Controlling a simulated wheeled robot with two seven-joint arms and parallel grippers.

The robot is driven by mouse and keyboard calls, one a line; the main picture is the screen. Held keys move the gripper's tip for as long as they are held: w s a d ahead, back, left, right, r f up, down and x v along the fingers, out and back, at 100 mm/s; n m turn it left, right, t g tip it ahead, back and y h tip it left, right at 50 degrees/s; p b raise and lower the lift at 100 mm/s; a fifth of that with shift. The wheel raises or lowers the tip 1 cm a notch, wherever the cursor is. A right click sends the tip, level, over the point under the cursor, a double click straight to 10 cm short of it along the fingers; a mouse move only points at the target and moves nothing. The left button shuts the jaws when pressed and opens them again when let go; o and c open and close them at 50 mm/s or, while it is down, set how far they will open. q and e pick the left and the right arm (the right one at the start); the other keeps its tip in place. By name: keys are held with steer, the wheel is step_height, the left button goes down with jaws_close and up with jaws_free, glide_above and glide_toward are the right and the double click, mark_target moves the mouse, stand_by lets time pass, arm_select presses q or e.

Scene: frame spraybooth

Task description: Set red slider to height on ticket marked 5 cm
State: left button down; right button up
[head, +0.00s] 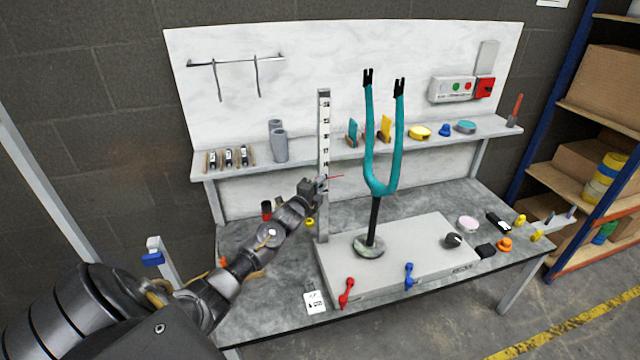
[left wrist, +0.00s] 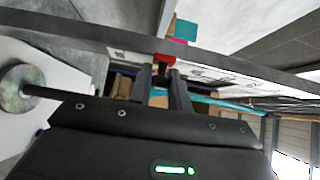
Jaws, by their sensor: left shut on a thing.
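The upright scale post (head: 323,215) with a white numbered strip stands at the left end of the grey base box. The red slider shows in the left wrist view (left wrist: 164,59) between the fingertips of my left gripper (left wrist: 165,72). In the head view my left gripper (head: 318,187) is at the post, about halfway up, shut on the slider. The slider's thin red pointer (head: 335,177) sticks out to the right. The white ticket (head: 314,302) lies at the table's front edge; its print is too small to read. My right gripper is not in view.
A teal fork (head: 378,185) stands upright on a round foot on the base box (head: 430,250), right of the post. Red (head: 346,293) and blue (head: 409,276) levers sit along the box front. A shelf (head: 300,164) with small items runs behind.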

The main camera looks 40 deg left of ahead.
arm_select(q)
steer(key=c, duration=1.3)
jaws_free()
steer(key=shift+r, duration=0.15)
steer(key=shift+c, duration=0.2)
steer(key=s+d+b, duration=0.1)
steer(key=s+d, duration=0.1)
steer(key=s, duration=0.8)
steer(key=shift+s+b, duration=0.3)
